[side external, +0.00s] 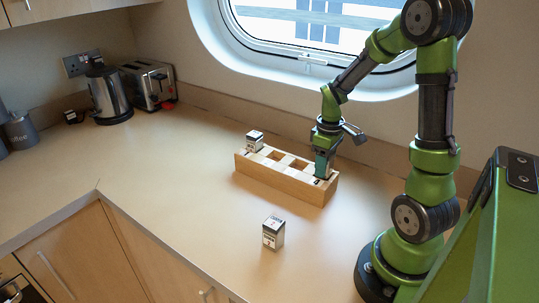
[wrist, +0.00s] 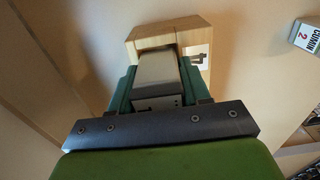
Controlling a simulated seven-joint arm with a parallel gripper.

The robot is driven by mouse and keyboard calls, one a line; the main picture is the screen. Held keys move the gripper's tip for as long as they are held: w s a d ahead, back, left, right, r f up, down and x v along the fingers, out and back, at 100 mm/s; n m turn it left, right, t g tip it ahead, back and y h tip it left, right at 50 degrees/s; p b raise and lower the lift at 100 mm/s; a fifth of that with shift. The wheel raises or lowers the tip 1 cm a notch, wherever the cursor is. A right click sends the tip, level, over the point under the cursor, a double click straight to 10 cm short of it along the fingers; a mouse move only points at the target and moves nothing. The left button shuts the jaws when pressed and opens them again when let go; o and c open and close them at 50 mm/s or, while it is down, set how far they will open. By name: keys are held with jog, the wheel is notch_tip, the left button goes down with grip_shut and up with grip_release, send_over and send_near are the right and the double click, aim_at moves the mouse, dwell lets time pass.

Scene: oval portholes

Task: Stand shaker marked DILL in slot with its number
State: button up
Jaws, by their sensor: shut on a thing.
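My gripper (side external: 322,168) is at the right end of the wooden rack (side external: 290,184), pointing down. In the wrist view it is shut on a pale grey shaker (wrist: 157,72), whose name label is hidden. The shaker's far end is at the end slot of the rack (wrist: 150,34), beside a white tag that seems to read 4 (wrist: 197,57). I cannot tell how deep it sits. The side view mostly hides this shaker behind the fingers.
Another shaker (side external: 254,141) stands in the rack's left end, and open slots lie between. A loose shaker (side external: 273,233) stands on the counter in front. A shaker marked CUMIN 2 (wrist: 308,38) shows in the wrist view. Kettle (side external: 110,95) and toaster (side external: 150,84) are far left.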

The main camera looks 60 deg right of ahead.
jog(key=shift+f, duration=0.4)
jog(key=shift+r, duration=0.15)
jog(key=shift+r, duration=0.4)
jog(key=shift+r, duration=0.45)
dwell(0.3)
jog(key=shift+f, duration=1.05)
dwell(1.2)
jog(key=shift+r, duration=0.2)
jog(key=shift+r, duration=0.35)
jog(key=shift+r, duration=0.5)
jog(key=shift+f, duration=1)
dwell(1.5)
